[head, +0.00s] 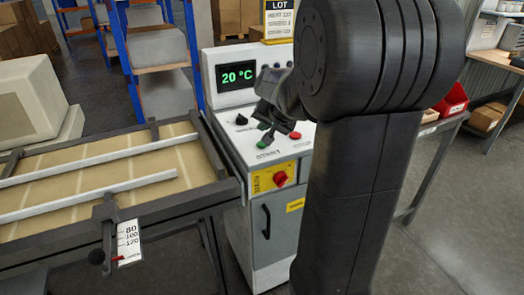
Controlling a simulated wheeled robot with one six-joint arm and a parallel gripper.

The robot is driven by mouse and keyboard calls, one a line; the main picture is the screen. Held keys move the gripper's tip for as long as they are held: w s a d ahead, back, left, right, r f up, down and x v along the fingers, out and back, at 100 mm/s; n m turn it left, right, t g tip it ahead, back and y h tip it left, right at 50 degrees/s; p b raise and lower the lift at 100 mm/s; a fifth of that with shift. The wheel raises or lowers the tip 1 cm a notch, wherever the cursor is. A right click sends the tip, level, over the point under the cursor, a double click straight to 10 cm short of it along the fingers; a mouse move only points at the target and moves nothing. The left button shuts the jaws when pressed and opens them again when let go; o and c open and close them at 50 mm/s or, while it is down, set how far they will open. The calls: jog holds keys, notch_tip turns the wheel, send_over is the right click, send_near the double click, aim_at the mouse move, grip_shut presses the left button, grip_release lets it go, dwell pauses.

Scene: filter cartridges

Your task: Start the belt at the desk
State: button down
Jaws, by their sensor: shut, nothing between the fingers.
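The control desk (237,150) stands in the middle, with a display (237,75) reading 20 °C in green. On its top are a black knob (241,119), a green button (262,144) with a label reading like START below it, and a red button (295,135). My gripper (268,133) is shut and empty, pointing down at the green button. Its tips overlap the button's far edge in the picture; I cannot tell whether they touch. The belt (90,178), tan with pale rails, lies left of the desk.
A red knob (280,178) on a yellow plate is on the desk's front. A LOT sign (279,20) stands behind. My arm hides much of the right side.

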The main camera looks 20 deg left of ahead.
aim_at(264, 145)
jog(key=shift+f+b, duration=0.85)
jog(key=shift+f, duration=0.6)
jog(key=shift+f, duration=0.1)
dwell(0.8)
jog(key=shift+f+b, duration=0.3)
jog(key=shift+b, duration=0.1)
jog(key=shift+f+b, duration=0.45)
jog(key=shift+f, duration=0.05)
dwell(0.4)
jog(key=shift+r, duration=0.15)
jog(key=shift+r+p, duration=0.7)
jog(key=shift+r, duration=0.05)
jog(key=shift+r+p, duration=1.9)
jog(key=shift+r, duration=0.6)
